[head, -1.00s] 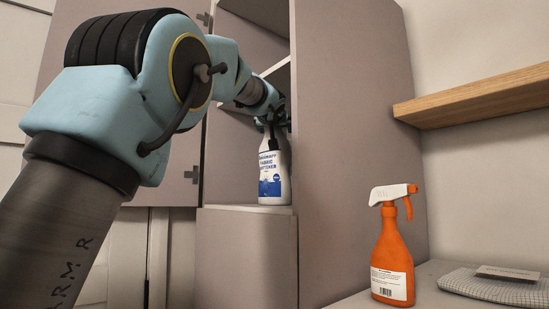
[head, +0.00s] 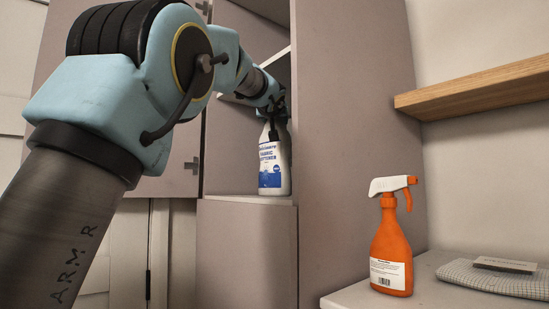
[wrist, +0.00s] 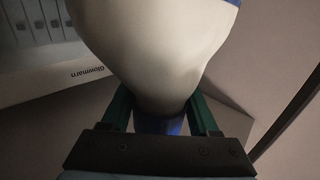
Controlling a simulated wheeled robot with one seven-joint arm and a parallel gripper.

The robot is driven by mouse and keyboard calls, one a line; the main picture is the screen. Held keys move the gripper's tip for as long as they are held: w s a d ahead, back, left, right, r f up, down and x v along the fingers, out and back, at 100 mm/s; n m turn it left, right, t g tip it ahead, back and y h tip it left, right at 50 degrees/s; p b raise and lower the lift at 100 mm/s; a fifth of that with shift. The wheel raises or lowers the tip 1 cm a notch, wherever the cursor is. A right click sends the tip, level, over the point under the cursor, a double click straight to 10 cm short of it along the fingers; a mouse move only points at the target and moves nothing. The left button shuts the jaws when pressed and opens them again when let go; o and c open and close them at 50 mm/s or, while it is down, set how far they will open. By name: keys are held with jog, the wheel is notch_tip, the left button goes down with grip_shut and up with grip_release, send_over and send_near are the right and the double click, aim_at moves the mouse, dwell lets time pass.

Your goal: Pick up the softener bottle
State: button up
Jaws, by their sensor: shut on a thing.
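The softener bottle (head: 274,166) is white with a blue-and-white label reading fabric softener. It stands upright in an open compartment of the tall cabinet, at its lower shelf board. I cannot tell whether its base touches the board. My gripper (head: 273,120) is shut on the softener bottle near its top, which the jaws partly hide. In the wrist view, the white bottle body (wrist: 155,50) fills the upper middle, and the green fingers of my gripper (wrist: 162,115) lie on both sides of its narrower part.
The cabinet side panel (head: 350,140) rises close to the right of the bottle, and another shelf (head: 283,70) is above. An orange spray bottle (head: 391,250) stands on the counter (head: 350,302) beside a folded cloth (head: 490,280). A wooden wall shelf (head: 480,88) is at right.

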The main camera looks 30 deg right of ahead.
grip_shut()
jog(key=shift+r, duration=0.2)
jog(key=shift+r, duration=0.1)
